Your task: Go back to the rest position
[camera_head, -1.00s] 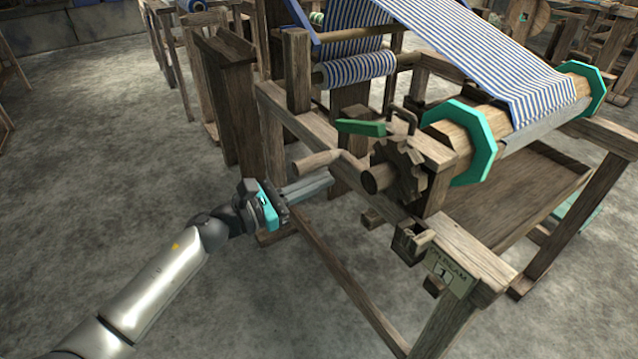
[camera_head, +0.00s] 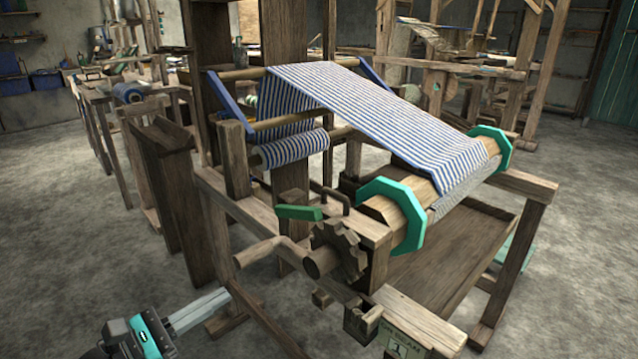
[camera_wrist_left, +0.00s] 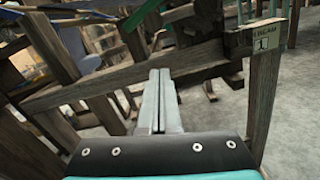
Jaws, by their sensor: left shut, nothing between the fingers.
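My left gripper (camera_head: 198,310) is at the lower left of the head view, apart from the loom and in front of its left side. Its two long grey fingers lie together, shut and empty; they also show in the left wrist view (camera_wrist_left: 160,98). The wooden handloom (camera_head: 410,322) fills the middle of the head view. Its crank handle (camera_head: 257,252) and toothed wheel (camera_head: 340,252) are up and to the right of the gripper. In the left wrist view a loom beam (camera_wrist_left: 110,82) crosses behind the fingertips. My right gripper is in neither view.
A green lever (camera_head: 298,213) sits above the toothed wheel. Striped cloth (camera_head: 380,115) runs to a roller with green octagonal ends (camera_head: 400,210). A labelled post (camera_wrist_left: 262,95) stands right of the fingers in the wrist view. Bare floor (camera_head: 70,230) lies open at left.

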